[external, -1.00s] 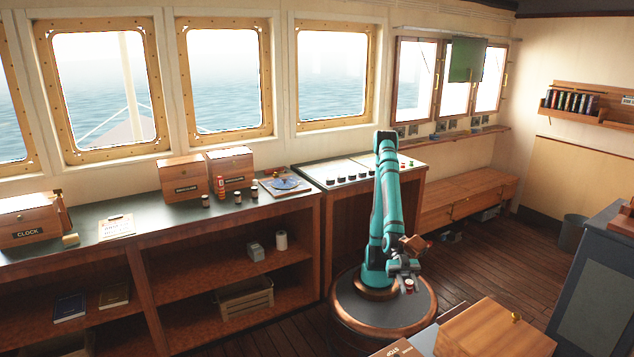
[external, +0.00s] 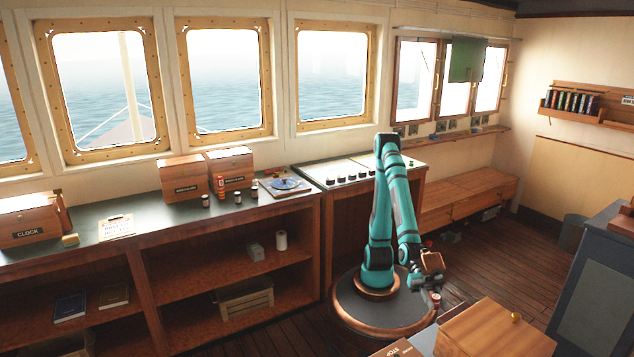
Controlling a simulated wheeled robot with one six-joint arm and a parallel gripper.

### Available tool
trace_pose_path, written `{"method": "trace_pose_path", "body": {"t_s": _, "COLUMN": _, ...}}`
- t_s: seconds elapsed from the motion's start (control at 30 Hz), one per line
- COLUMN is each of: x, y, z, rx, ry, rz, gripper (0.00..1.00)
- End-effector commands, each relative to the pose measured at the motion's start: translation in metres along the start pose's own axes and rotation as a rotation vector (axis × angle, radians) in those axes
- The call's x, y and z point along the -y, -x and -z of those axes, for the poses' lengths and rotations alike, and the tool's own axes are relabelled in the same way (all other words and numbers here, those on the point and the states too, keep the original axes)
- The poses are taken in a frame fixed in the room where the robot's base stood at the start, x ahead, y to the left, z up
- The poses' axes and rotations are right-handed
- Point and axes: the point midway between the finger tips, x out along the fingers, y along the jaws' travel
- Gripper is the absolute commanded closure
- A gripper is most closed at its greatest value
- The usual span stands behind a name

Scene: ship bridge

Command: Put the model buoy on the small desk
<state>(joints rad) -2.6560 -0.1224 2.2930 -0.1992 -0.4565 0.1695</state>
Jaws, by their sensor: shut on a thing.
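My gripper (external: 433,288) is shut on a small red-and-pale thing (external: 436,299), which I take to be the model buoy. It hangs below the brown wrist, and its details are too small to tell. It appears close to the back left edge of a grey-edged surface (external: 424,338) in the foreground. This may be the small desk, but only its far part is in frame. I cannot tell how high the buoy is above it.
A wooden box (external: 497,330) with a brass knob and a brown book (external: 398,348) are on the foreground surface. A blue-grey cabinet (external: 592,295) stands at the right. The long counter (external: 155,211) holds wooden boxes and several small jars. Floor between is clear.

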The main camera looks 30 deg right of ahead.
Motion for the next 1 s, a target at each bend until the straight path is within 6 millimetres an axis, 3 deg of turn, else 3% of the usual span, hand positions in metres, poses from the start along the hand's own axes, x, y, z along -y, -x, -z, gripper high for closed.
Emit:
{"method": "trace_pose_path", "body": {"t_s": 0.2, "x": 0.0, "y": -0.032, "z": 0.005, "rx": 0.0, "ry": 0.0, "rz": 0.0, "gripper": 0.96}}
{"method": "trace_pose_path", "body": {"t_s": 0.47, "x": 0.0, "y": -0.044, "z": 0.007, "rx": 0.0, "ry": 0.0, "rz": 0.0, "gripper": 0.96}}
{"method": "trace_pose_path", "body": {"t_s": 0.77, "x": 0.0, "y": -0.08, "z": 0.012, "rx": 0.0, "ry": 0.0, "rz": 0.0, "gripper": 0.96}}
{"method": "trace_pose_path", "body": {"t_s": 1.0, "x": 0.0, "y": -0.08, "z": 0.006, "rx": -0.001, "ry": 0.0, "rz": 0.0, "gripper": 0.96}}
